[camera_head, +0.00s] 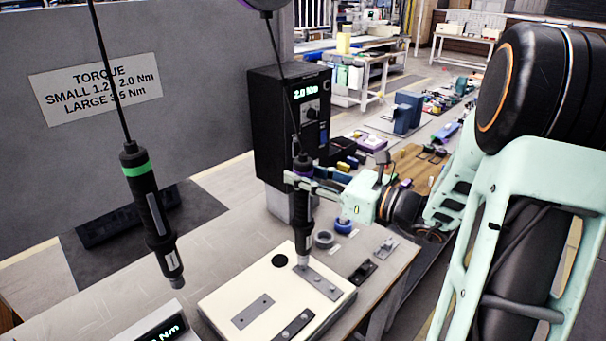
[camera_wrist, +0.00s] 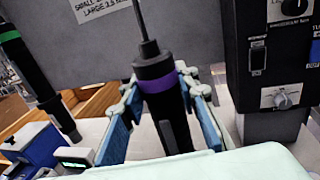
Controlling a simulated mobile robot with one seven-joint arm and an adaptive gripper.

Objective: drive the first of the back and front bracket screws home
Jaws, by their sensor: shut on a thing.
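A black screwdriver with a purple band (camera_head: 303,215) hangs upright on a cable. My gripper (camera_head: 303,184) is shut on its upper body. In the wrist view the blue finger pads of my gripper (camera_wrist: 160,115) stand on either side of the purple-banded screwdriver (camera_wrist: 155,72). Its lower end is over the left end of a grey bracket (camera_head: 322,284) on a cream panel (camera_head: 222,299); I cannot tell whether it touches a screw. A second grey bracket (camera_head: 253,311) and a black bracket (camera_head: 294,325) lie on the panel. The screw under the tip is hidden.
A green-banded screwdriver (camera_head: 148,215) hangs at the left. A black controller (camera_head: 290,130) showing 2.0 Nm stands behind the held screwdriver. A small display (camera_head: 165,328) is at the front. A grey ring (camera_head: 324,239) and small black parts (camera_head: 363,271) lie right of the panel.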

